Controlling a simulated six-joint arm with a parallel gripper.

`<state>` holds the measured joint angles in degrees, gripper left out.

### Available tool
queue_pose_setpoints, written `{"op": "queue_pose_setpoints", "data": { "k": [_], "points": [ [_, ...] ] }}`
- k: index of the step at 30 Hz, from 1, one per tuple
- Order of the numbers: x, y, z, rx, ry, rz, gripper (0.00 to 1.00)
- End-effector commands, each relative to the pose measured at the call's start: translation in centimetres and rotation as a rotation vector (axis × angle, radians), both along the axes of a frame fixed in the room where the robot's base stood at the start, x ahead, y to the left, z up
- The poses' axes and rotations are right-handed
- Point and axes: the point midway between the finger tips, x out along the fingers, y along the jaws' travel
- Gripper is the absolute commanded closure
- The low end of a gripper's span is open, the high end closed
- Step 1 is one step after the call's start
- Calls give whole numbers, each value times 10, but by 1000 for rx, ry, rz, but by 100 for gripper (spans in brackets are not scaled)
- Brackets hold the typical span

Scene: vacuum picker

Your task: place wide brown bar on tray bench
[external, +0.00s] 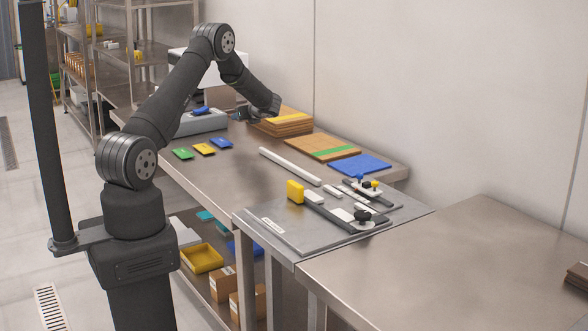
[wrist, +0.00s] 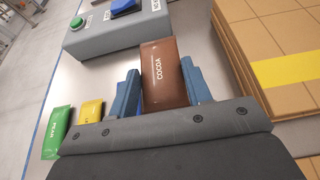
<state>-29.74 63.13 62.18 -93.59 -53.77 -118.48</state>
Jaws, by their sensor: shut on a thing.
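A brown bar (wrist: 165,85) with the white word COCOA is between the blue fingers of my gripper (wrist: 162,74) in the wrist view. The fingers are shut on its sides. In the external view my gripper (external: 246,115) is low over the far part of the long steel bench, between a grey box and a stack of tan boards. The bar is too small and hidden to make out there. A bare steel bench (external: 440,262) stands at the front right; I cannot tell whether it is the tray bench.
Tan boards (external: 285,125) are stacked by the wall. A metal plate (external: 262,234) with fixtures and a brown stack (external: 578,275) lie nearer.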

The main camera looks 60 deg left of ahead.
Motion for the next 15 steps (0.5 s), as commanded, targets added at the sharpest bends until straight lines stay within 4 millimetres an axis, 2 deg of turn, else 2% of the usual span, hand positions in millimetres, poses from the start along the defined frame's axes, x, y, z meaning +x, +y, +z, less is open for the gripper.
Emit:
{"op": "queue_pose_setpoints", "data": {
  "k": [15],
  "points": [
    [0, 0, -50, 1, 0, 0, 81]
  ]
}}
